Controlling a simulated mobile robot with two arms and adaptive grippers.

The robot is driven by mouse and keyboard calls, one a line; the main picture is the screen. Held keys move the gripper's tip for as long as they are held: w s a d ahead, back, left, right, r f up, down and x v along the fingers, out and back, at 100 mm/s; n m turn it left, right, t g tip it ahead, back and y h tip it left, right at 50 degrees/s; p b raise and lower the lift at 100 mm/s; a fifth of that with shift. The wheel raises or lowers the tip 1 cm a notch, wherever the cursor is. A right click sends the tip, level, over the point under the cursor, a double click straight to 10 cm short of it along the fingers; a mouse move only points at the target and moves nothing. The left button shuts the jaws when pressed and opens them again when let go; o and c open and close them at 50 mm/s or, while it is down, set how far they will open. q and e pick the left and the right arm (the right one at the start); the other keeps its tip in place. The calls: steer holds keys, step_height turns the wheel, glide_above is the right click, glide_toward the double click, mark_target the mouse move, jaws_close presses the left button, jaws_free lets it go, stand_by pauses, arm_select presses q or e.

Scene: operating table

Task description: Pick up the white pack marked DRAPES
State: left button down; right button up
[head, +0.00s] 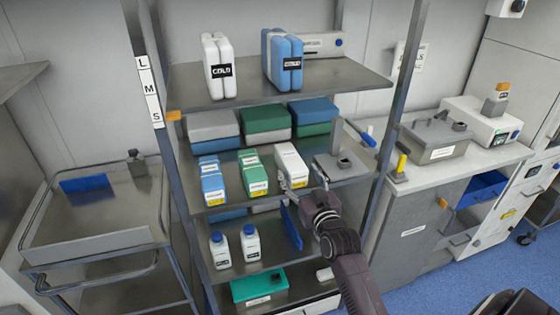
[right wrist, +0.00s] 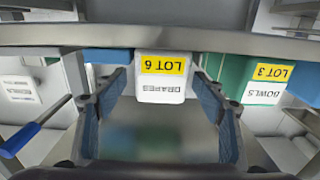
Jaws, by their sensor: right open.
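The white pack marked DRAPES (head: 291,160) stands on the middle shelf of the rack, right of a green pack (head: 253,172) and a blue pack (head: 211,180). In the right wrist view the DRAPES pack (right wrist: 160,92) appears upside down, with a yellow LOT 6 label. My right gripper (head: 304,184) is open in front of the shelf, at the pack's label end. In the wrist view its two fingers (right wrist: 160,80) stand either side of the pack's near end, with no clear grip on it. My left gripper is not in view.
A grey device (head: 341,165) stands close to the right of the pack. The upper shelf (head: 330,78) holds COLD packs. Bottles (head: 250,243) and a blue board (head: 291,227) are below. A trolley (head: 95,210) stands left and a counter (head: 450,170) right.

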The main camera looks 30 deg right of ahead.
mark_target(290, 160)
steer(key=shift+w+r, duration=0.35)
steer(key=shift+r, duration=0.05)
steer(key=shift+p+x, duration=0.35)
steer(key=shift+x, duration=0.6)
steer(key=p+x, duration=0.1)
steer(key=x, duration=0.2)
steer(key=shift+f, duration=0.15)
steer(key=shift+w+d, duration=0.15)
steer(key=shift+w, duration=0.4)
steer(key=shift+w+f, duration=0.1)
steer(key=shift+w, duration=0.05)
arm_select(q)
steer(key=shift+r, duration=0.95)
arm_select(e)
steer(key=shift+c, duration=0.7)
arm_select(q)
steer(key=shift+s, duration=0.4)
arm_select(e)
steer(key=c, duration=1.3)
